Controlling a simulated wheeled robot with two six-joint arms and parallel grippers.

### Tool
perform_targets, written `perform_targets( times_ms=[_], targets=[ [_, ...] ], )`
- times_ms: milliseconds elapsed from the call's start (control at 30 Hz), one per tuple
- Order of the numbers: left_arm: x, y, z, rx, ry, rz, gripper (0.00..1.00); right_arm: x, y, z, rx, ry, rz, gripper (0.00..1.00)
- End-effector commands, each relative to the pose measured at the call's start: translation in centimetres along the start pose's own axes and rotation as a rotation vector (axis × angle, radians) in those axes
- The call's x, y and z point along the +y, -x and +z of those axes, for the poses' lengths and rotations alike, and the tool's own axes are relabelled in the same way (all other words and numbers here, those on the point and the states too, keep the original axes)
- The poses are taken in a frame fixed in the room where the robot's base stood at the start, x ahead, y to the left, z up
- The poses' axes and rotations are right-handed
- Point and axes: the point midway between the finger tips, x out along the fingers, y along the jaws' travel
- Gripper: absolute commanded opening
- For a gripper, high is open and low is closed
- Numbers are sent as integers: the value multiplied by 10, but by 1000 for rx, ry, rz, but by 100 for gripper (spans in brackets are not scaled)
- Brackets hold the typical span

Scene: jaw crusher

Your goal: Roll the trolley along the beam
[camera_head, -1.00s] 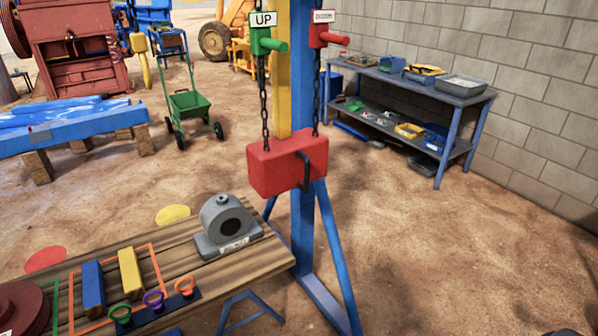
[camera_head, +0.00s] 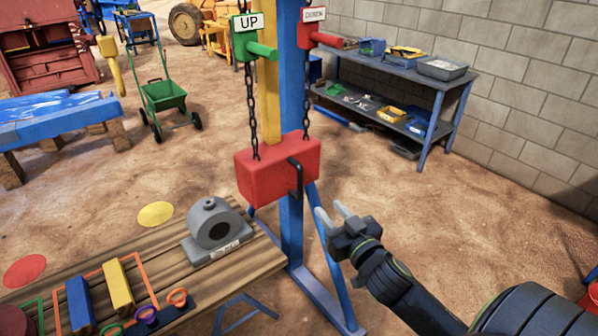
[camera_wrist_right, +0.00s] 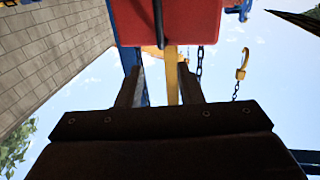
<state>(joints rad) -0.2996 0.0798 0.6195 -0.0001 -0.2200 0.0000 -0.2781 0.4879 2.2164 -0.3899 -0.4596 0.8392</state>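A red box (camera_head: 262,172) with a dark bent handle (camera_head: 296,178) hangs on chains before a blue upright post (camera_head: 292,225). It may be the trolley or part of its hoist; I cannot tell. No overhead beam shows clearly. My right gripper (camera_head: 329,210) is open and empty, a little below and right of the red box, apart from the handle. In the right wrist view its two fingers (camera_wrist_right: 158,80) are spread, with the red box (camera_wrist_right: 180,22) and handle (camera_wrist_right: 159,15) above them. My left gripper is not in view.
A green knob marked UP (camera_head: 262,49) and a red knob (camera_head: 325,40) sit above the box. A wooden table (camera_head: 240,268) with a grey bearing housing (camera_head: 212,222) stands front left. In the wrist view a yellow hook (camera_wrist_right: 242,66) hangs on a chain. Sandy ground lies right.

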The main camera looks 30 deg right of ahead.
Motion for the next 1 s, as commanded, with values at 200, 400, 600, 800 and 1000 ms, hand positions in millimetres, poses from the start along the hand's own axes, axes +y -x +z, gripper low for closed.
perform_targets(
  times_ms=[200, 400, 600, 800, 1000],
  targets=[
    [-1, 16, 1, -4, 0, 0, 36, 0, -42, -4, 2, -2, 0, 33],
    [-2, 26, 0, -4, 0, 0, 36, 0, -78, -4, 0, 0, 0, 33],
    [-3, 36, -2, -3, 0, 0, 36, 0, -112, -3, 0, -1, 1, 33],
    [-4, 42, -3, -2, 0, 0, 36, 0, -139, -2, 0, 0, 0, 33],
    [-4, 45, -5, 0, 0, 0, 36, 0, -154, 0, -1, 1, 0, 33]
  ],
)
